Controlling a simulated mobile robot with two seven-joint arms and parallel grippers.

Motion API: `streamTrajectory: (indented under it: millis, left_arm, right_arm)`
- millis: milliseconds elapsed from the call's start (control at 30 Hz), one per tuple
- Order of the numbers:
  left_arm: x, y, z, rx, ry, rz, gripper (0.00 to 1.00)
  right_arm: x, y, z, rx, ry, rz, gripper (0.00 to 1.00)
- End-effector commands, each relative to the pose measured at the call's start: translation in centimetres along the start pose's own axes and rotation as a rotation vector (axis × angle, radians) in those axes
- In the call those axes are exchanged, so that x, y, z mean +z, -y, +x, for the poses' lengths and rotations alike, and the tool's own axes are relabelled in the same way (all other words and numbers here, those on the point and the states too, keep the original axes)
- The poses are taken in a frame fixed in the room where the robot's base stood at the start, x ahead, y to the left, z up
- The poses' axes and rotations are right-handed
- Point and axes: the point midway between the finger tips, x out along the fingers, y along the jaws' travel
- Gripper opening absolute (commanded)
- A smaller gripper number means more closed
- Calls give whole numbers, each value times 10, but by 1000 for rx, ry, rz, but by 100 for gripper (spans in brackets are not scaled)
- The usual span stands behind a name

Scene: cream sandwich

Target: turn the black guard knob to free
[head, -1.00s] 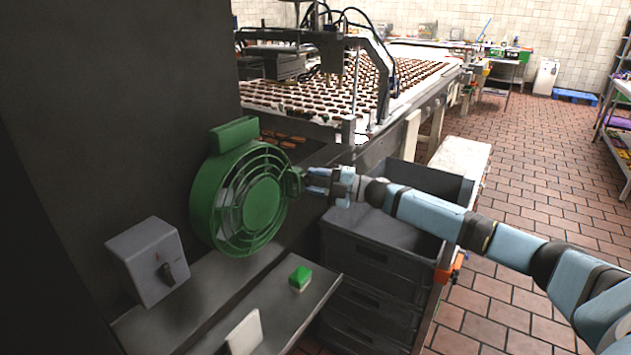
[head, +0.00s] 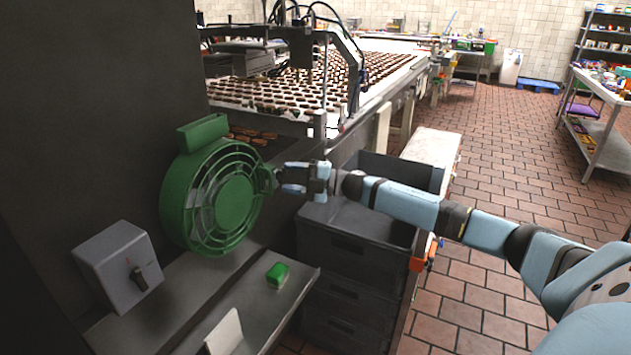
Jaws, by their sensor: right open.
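The black knob (head: 137,273) sits on the front of a grey box (head: 110,262) at the lower left. The knob stands tilted, and the small markings by it are too small to read. The round green guard (head: 166,200) with its ring grille is right of and above the box. My right gripper (head: 282,178) is open at the green tab (head: 268,180) on the guard's right side. I cannot tell whether it touches the tab. It is well away from the knob. My left gripper is not in view.
A grey ledge (head: 185,292) runs below the guard, with a small green-topped block (head: 277,275) on a lower shelf and a white plate (head: 223,332) near its front. Dark crates (head: 345,270) stand under my right arm. A conveyor of biscuits (head: 235,93) lies behind.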

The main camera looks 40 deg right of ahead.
Motion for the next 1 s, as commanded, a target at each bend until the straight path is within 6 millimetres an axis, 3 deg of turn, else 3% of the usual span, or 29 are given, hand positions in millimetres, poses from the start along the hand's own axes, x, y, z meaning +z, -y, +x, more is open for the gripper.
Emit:
streamTrajectory:
  millis: [300, 500, 700, 1000]
  left_arm:
    - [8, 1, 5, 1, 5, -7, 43]
    - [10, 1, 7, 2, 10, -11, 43]
    - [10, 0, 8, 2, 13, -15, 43]
    - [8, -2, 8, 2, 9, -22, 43]
  right_arm:
    - [1, 3, -70, -5, 4, 1, 50]
    - [0, 2, -105, -4, 2, 1, 50]
    - [0, 1, -123, -2, 1, 1, 50]
    - [0, 0, -127, -1, 1, -1, 50]
